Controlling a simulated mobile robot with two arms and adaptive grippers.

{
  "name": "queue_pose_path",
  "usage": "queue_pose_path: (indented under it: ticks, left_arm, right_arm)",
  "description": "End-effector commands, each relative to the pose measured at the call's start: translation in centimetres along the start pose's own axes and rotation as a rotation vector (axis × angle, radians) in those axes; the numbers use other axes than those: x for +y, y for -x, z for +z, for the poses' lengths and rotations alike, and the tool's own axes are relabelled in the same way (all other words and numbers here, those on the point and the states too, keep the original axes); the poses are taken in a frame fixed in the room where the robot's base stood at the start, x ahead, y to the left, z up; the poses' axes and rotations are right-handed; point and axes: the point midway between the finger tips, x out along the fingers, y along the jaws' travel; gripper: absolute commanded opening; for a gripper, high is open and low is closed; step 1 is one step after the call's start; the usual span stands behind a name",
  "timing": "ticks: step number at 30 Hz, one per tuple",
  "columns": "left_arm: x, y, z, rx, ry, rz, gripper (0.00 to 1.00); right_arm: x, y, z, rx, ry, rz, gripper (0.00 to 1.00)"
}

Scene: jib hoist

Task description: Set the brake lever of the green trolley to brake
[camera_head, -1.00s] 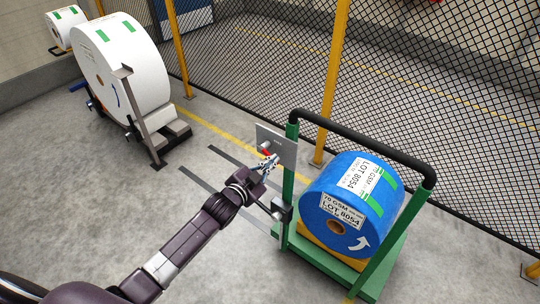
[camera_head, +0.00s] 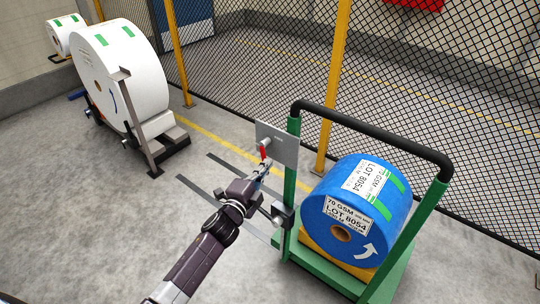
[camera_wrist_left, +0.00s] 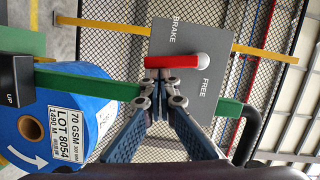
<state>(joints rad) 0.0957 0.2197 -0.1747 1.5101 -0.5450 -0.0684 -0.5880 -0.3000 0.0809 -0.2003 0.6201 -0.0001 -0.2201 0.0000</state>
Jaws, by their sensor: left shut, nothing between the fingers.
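The green trolley (camera_head: 290,188) carries a grey plate (camera_head: 284,146) on its post, with a red brake lever (camera_head: 264,153) on a grey hub. In the head view the lever hangs almost straight down. In the left wrist view the red lever (camera_wrist_left: 172,62) lies level, pointing left from its hub, with the words BRAKE above and FREE below right on the plate (camera_wrist_left: 178,33). My left gripper (camera_head: 262,168) is shut and empty, its fingertips (camera_wrist_left: 158,76) right at the lever's free end; whether they touch cannot be told. My right gripper is out of view.
A blue reel (camera_head: 350,212) sits on the trolley, beneath its black handle (camera_head: 375,135). A yellow post (camera_head: 331,90) and mesh fence (camera_head: 440,110) stand behind. A white reel (camera_head: 122,75) on a stand is at the left. Floor between is clear.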

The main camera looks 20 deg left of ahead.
Motion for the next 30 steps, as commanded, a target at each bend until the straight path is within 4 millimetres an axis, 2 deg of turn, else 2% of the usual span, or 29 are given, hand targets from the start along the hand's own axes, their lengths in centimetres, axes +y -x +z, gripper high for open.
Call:
queue_pose_path:
  ticks: [10, 30]
  left_arm:
    - [0.28, -0.23, 0.91, -0.002, 0.002, 0.001, 0.0]
    - [0.34, -0.26, 1.14, -0.004, 0.004, 0.002, 0.0]
  right_arm:
    - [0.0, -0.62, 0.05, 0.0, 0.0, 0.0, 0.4]
    - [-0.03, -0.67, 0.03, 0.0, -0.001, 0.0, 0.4]
